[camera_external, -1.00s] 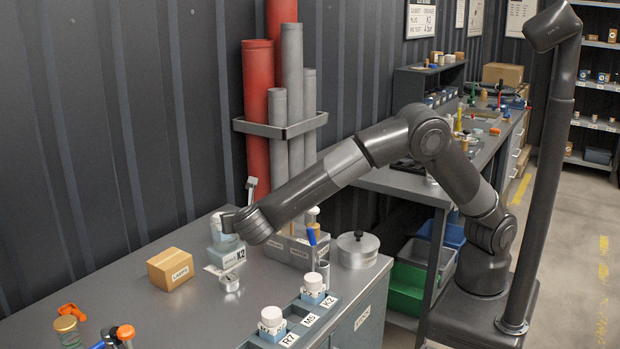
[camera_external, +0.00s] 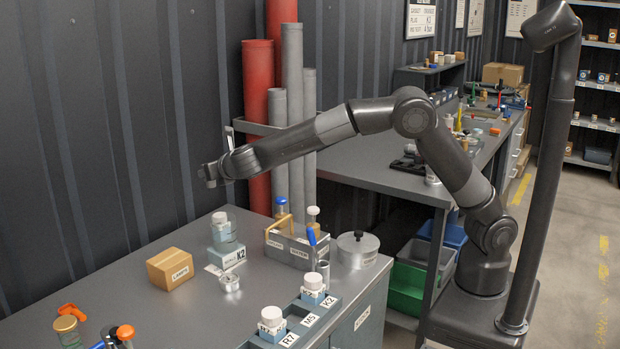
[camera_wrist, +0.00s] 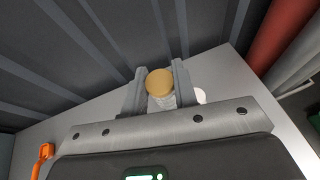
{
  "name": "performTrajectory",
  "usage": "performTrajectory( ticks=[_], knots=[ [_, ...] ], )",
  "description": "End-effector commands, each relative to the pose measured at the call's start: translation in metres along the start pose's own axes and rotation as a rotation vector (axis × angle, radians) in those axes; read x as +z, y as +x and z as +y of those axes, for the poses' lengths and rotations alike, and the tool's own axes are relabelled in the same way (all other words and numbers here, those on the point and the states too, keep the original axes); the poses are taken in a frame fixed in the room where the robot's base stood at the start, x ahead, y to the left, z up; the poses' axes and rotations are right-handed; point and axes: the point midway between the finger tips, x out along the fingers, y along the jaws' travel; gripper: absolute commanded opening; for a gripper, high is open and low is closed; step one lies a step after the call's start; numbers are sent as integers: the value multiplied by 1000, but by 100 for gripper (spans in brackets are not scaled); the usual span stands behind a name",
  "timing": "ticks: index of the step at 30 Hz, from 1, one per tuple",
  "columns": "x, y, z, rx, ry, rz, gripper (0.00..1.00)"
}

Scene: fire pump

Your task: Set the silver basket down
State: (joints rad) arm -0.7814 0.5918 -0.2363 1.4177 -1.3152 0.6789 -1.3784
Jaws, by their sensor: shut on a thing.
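My gripper (camera_wrist: 160,84) is shut on the silver basket (camera_wrist: 162,102). In the wrist view the basket is a grey, ridged cylinder with a round tan end facing the camera, between the two fingers. In the external view my gripper (camera_external: 208,174) is raised well above the back of the grey bench (camera_external: 120,288), near the dark wall. The basket cannot be made out there.
A cardboard box (camera_external: 170,268), a small silver cup (camera_external: 230,282), a grey caddy (camera_external: 291,250) and a lidded silver pot (camera_external: 357,249) stand on the bench. A labelled rack (camera_external: 300,322) lines its front. Red and grey pipes (camera_external: 283,120) stand behind. Bare bench top lies left of the box.

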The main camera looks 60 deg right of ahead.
Motion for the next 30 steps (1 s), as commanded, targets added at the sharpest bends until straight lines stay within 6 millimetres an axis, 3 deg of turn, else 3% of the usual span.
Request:
performTrajectory(
  ticks=[3, 12, 30],
  knots=[
    [15, 34, -18, 93, -39, -1, 1],
    [34, 77, -47, 284, -120, -1, 1],
    [40, 91, -61, 374, -156, 1, 1]
  ],
)
